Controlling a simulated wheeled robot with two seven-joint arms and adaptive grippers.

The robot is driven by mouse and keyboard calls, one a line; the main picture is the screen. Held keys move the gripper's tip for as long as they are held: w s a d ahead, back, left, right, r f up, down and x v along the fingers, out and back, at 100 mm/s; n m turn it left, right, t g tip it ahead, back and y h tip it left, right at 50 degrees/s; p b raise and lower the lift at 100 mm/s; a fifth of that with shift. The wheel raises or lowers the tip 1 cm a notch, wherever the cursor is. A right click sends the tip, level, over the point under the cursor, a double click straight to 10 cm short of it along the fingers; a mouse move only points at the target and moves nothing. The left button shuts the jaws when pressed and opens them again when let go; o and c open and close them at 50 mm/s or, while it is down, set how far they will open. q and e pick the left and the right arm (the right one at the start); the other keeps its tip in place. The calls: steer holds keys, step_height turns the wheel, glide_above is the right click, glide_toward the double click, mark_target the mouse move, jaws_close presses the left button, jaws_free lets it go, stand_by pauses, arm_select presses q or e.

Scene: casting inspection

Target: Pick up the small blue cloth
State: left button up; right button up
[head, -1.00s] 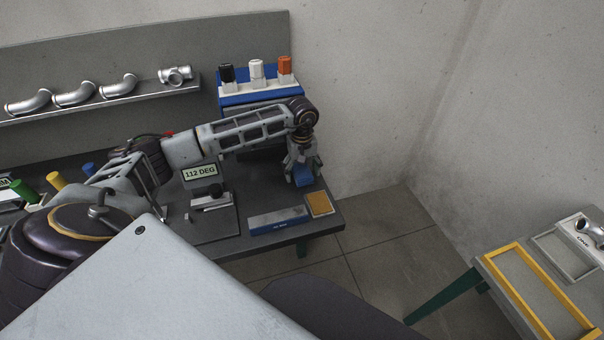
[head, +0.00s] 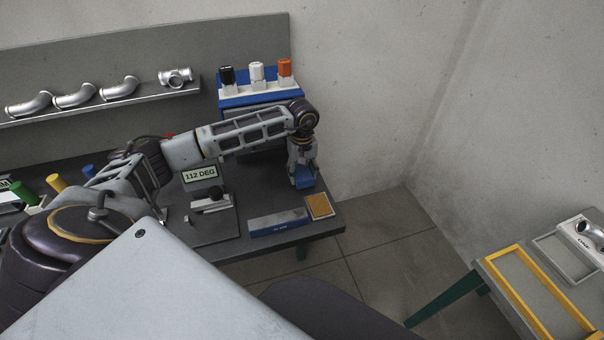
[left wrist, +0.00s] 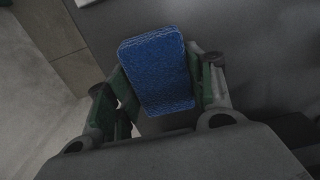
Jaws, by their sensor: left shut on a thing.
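The small blue cloth (head: 304,183) shows at the back right of the grey workbench, under the end of my left arm. My left gripper (head: 302,176) points down and is shut on it. In the left wrist view, the blue cloth (left wrist: 157,68) is a rounded, textured block between the two green-padded fingers of the left gripper (left wrist: 160,88). The fingers press on its two sides. I cannot tell whether the cloth touches the bench top. My right gripper is not in view.
A blue-and-grey block (head: 278,222) and a tan pad (head: 319,206) lie near the bench's front right. A gauge stand with a "112 DEG" display (head: 200,174) is left of the gripper. A blue rack (head: 258,97) with black, white and orange-capped items stands behind.

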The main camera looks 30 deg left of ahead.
mark_target(303, 173)
arm_select(q)
steer(key=shift+d+r, duration=0.1)
steer(key=shift+r, duration=0.4)
step_height(303, 173, up, 6)
steer(key=shift+f, duration=0.25)
steer(key=shift+s+d+r, duration=0.15)
steer(key=shift+s+d, duration=0.05)
steer(key=shift+s, duration=0.05)
steer(key=s+d+b, duration=0.1)
steer(key=s+d, duration=1.1)
steer(key=d, duration=0.2)
steer(key=shift+s+d+b, duration=0.2)
steer(key=shift+d+b, duration=0.1)
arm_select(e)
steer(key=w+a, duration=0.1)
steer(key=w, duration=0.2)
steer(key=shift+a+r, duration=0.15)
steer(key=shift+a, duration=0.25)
arm_select(q)
steer(key=o, duration=0.4)
steer(key=shift+c, duration=1.3)
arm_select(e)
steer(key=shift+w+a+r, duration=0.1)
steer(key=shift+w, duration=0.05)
